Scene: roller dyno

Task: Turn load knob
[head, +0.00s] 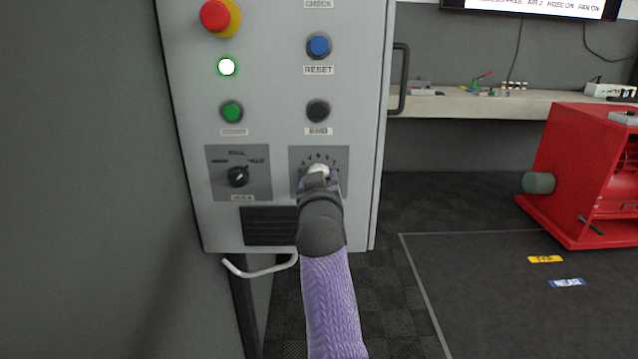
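The grey control cabinet (280,215) fills the left-middle of the head view. Its lower right dial plate (341,157) has a numbered scale, and a gripper covers its middle. The load knob appears to be there, hidden behind the gripper; its label is hidden too. The single arm in view rises from the bottom, slightly right of centre, and looks like my right one. My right gripper (319,172) is at the dial plate, seen from behind. Its fingertips are mostly hidden, so I cannot tell whether it grips the knob. My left gripper is not in view.
A black mode knob (237,176) sits on the dial plate to the left. Above are a black END button (318,111), green button (231,112), blue RESET button (318,46) and red emergency button (215,15). A cabinet handle (402,80) projects right. A red machine (580,180) stands right.

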